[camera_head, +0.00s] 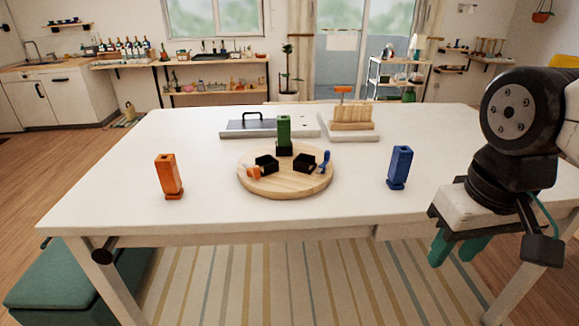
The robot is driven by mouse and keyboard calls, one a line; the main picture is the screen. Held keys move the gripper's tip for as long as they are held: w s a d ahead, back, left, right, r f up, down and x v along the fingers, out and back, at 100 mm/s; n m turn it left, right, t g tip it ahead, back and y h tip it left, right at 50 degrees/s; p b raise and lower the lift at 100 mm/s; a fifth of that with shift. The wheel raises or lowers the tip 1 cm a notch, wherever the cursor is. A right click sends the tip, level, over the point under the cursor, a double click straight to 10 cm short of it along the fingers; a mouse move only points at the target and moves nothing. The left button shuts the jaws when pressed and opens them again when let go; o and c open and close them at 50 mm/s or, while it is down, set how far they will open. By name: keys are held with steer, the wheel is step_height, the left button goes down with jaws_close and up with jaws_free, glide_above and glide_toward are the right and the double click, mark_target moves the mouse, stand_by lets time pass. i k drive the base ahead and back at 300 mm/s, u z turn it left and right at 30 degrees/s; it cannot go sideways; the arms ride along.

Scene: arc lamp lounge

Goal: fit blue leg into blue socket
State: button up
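The blue leg (399,168) stands upright on the white table, right of the round wooden base. The base (285,188) bears several black sockets. The right front socket (304,163) has a small blue piece (324,161) beside it and looks empty; I take it as the blue socket. The left front socket (266,163) has a small orange piece (254,173) beside it. A green leg (284,130) stands upright in the back socket. My gripper (456,250) points down off the table's front edge at the right, its teal fingers apart and empty, away from the blue leg.
An orange leg (168,177) stands upright on the table (210,205) at the left. Behind the base lie a grey plate with a dark handle (248,127) and a wooden block on a board (350,118). A teal bench (70,280) is at the lower left.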

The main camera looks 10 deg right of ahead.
mark_target(287, 172)
steer(key=u, duration=0.25)
steer(key=k, duration=0.35)
steer(key=z, duration=1.05)
steer(key=i, duration=1.05)
steer(key=u, duration=0.15)
